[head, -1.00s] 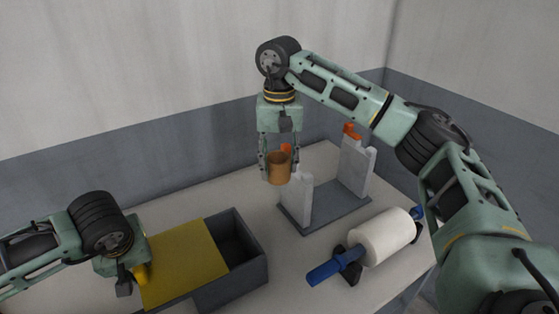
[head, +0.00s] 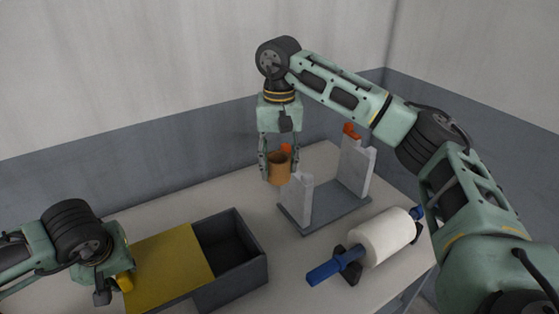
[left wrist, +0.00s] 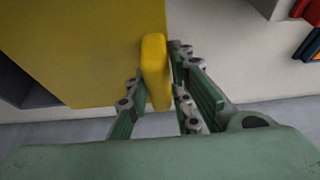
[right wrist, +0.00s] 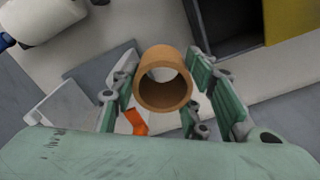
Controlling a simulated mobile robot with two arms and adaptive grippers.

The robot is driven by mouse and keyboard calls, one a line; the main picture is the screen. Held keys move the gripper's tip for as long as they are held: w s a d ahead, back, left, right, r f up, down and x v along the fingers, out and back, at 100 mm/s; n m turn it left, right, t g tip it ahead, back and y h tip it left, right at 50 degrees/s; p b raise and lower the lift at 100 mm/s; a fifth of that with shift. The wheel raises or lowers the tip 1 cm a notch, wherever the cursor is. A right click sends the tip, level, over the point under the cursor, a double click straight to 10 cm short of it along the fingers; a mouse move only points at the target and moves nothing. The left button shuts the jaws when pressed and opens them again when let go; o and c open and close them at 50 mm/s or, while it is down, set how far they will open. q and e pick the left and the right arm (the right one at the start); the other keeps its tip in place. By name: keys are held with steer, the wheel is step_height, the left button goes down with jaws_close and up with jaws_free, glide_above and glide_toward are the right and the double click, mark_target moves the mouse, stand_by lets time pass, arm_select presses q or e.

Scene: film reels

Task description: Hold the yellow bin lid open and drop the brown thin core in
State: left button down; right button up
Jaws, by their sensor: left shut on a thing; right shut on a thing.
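The brown thin core (head: 279,169) is a short hollow tube. My right gripper (head: 277,163) is shut on it and holds it in the air over the back of the table, left of the grey stand; it also shows in the right wrist view (right wrist: 163,85). The yellow bin lid (head: 167,268) lies over the left part of the dark grey bin (head: 235,282), whose right part is open. My left gripper (head: 118,284) is at the lid's left edge, shut on the yellow handle (left wrist: 156,70). The bin's floor is in shadow.
A grey stand (head: 325,207) with two uprights and orange clips is right of the bin. In front of it a white roll (head: 383,238) sits on a blue-handled spindle (head: 335,267). The table between bin and stand is clear.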

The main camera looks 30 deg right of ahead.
steer(key=a+f, duration=0.4)
steer(key=a, duration=0.4)
steer(key=a+f, duration=0.3)
steer(key=a, duration=0.5)
steer(key=shift+f, duration=0.4)
stand_by(0.3)
steer(key=shift+f, duration=0.1)
steer(key=shift+f, duration=0.9)
steer(key=shift+f, duration=0.1)
step_height(320, 180, down, 6)
steer(key=shift+f, duration=0.15)
steer(key=o, duration=1.2)
steer(key=shift+c, duration=0.2)
